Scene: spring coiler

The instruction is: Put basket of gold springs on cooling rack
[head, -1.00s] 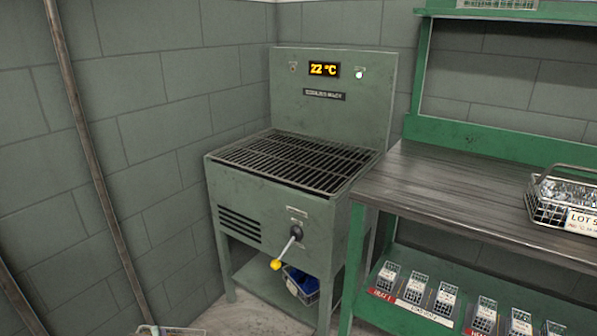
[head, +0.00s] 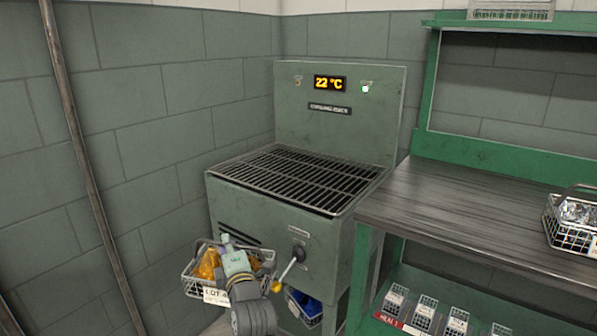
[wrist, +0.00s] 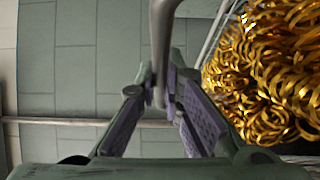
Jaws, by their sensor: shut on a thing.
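The wire basket of gold springs (head: 190,287) hangs from my gripper (head: 228,248) in front of the cooling rack's left front, below the level of its grate. A white lot label hangs on the basket's front. In the wrist view, my gripper (wrist: 160,88) is shut on the basket's handle (wrist: 160,38), and shiny gold springs (wrist: 265,70) fill the right side. The cooling rack (head: 300,180) is a green cabinet with a dark slatted grate on top. The grate is bare. Its display reads 22 °C. My wrist hides part of the basket.
A lever with a yellow knob (head: 277,286) sticks out from the cabinet's front, close to my wrist. A workbench (head: 450,205) adjoins on the right, with a basket of silver parts (head: 574,218). Small baskets line its lower shelf. A pipe (head: 85,160) runs along the left wall.

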